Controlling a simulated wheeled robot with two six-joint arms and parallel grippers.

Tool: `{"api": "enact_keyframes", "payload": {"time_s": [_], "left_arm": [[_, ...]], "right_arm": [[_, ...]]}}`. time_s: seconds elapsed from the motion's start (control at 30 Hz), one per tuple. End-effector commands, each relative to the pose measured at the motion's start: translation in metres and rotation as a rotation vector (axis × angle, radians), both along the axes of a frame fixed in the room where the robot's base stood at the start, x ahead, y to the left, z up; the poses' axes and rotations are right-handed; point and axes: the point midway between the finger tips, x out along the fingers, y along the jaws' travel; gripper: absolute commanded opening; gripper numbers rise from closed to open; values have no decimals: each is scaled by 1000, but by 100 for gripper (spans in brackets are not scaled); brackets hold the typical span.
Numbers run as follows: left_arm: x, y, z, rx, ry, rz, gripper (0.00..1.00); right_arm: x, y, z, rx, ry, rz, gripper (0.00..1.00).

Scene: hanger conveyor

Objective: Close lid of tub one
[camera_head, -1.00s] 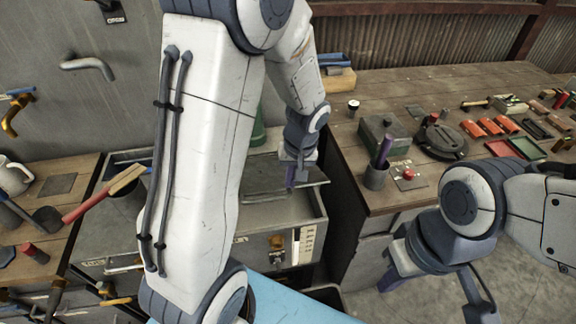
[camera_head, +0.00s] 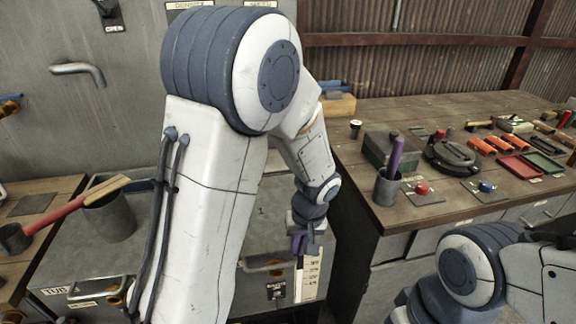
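A grey metal tub unit stands in front of me; a partly hidden label reading "TUB" (camera_head: 56,291) is on its left front. My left arm covers the middle of it. Right of the arm, a flat grey lid (camera_head: 268,215) lies over the tub, with a bar handle (camera_head: 264,266) at its front. It looks closed, but the arm hides its left part. My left gripper (camera_head: 299,246), with purple fingers pointing down, is at the lid's front right corner. I cannot tell whether it touches the lid or how far its fingers are apart. My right gripper is out of view.
A dark metal cup (camera_head: 110,218) stands at the left beside a red-handled tool (camera_head: 62,214). The right workbench (camera_head: 400,222) holds a cup with a purple rod (camera_head: 388,188), a green box, a round dark device, buttons and coloured trays. A wall handle (camera_head: 78,70) is at upper left.

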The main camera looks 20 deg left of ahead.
Motion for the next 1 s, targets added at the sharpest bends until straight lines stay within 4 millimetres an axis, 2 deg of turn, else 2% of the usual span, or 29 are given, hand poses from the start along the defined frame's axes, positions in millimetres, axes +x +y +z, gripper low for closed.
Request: {"api": "enact_keyframes", "payload": {"time_s": [0.03,0.07,0.53,0.67,0.83,0.9,1.0], "left_arm": [[-5,1,-11,1,18,0,0],[-6,1,-11,0,19,0,0],[-6,1,-9,-1,18,1,0],[-5,0,8,-1,13,1,0],[-1,-5,47,-1,-7,1,0],[-9,-15,52,-2,-13,-2,0],[-22,-27,69,-2,-13,-2,0]], "right_arm": [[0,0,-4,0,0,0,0],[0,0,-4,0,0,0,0],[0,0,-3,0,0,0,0],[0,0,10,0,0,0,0],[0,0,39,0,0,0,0],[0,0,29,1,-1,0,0],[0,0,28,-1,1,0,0]]}}
